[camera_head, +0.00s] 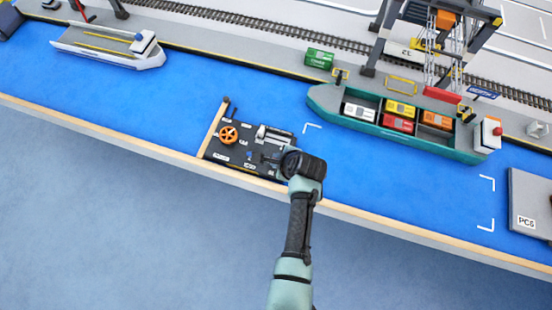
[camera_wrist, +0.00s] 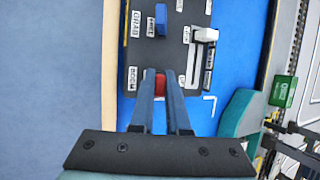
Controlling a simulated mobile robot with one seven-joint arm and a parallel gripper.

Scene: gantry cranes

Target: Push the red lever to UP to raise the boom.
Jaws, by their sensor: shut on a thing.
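The red lever (camera_wrist: 160,85) shows between the two fingers of my gripper (camera_wrist: 161,76) in the wrist view, low on the black control panel (camera_wrist: 146,52). A label reading BOOM (camera_wrist: 132,79) is beside it on the left. The fingers are shut on the lever and hide most of it, so its exact tilt cannot be told. In the head view my gripper (camera_head: 284,172) is at the right end of the panel (camera_head: 222,151), and my wrist covers the red lever there.
A blue lever (camera_wrist: 160,20) and a white-handled lever (camera_wrist: 205,36) stand farther up the panel in the wrist view. An orange wheel (camera_head: 229,134) is at its left part. A green ship (camera_head: 325,97) with containers and a gantry crane (camera_head: 440,40) lie beyond, across blue water.

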